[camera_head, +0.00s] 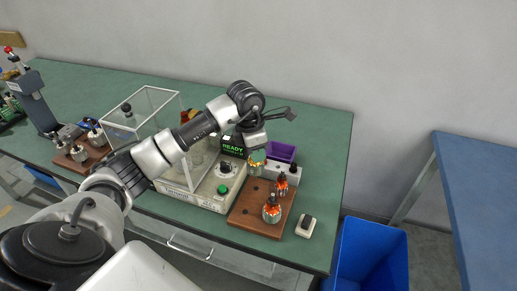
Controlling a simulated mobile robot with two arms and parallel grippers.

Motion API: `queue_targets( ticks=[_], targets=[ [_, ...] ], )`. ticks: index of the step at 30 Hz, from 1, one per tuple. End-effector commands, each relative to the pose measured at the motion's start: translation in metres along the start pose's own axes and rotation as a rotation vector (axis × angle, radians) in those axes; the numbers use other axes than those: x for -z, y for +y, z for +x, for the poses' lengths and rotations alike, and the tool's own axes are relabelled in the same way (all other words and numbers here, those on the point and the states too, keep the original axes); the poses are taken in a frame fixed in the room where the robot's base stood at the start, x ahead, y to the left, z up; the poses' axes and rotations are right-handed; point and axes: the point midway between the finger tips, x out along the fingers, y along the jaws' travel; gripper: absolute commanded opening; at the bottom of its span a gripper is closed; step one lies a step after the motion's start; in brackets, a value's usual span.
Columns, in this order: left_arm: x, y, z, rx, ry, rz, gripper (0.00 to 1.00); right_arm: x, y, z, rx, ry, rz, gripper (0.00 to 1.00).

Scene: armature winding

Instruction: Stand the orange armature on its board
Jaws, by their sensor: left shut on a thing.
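The brown wooden board (248,203) lies near the right end of the green bench. Two orange-and-silver armatures stand upright on it, one near the front (272,210) and one farther back (282,186). My left gripper (257,152) is above the back left part of the board, shut on a small armature (257,164) with a green upper part and an orange-gold lower part. The held armature seems upright and above the board; I cannot tell the exact gap. Dark holes show in the bare part of the board. My right gripper is not in view.
Left of the board stands a winding machine (211,192) with a lit READY display (232,151) and a clear cover. A purple bin (281,151) is behind, a small black-and-white block (306,226) to the right. A blue bin (370,255) stands beyond the bench edge.

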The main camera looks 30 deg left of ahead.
Motion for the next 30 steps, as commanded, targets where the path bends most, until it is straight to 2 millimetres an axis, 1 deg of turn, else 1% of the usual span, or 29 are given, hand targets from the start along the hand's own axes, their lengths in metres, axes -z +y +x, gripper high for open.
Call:
queue_targets(
  ticks=[10,12,30],
  targets=[
    [0.006,-0.001,0.039,0.001,0.0,0.002,0.0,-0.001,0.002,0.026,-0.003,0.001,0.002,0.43],
    [0.005,0.0,0.034,-0.001,-0.001,0.003,0.0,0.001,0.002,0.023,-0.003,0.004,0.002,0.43],
    [0.004,-0.001,0.034,0.0,-0.002,0.004,0.0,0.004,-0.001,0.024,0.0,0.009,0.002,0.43]
  ],
)
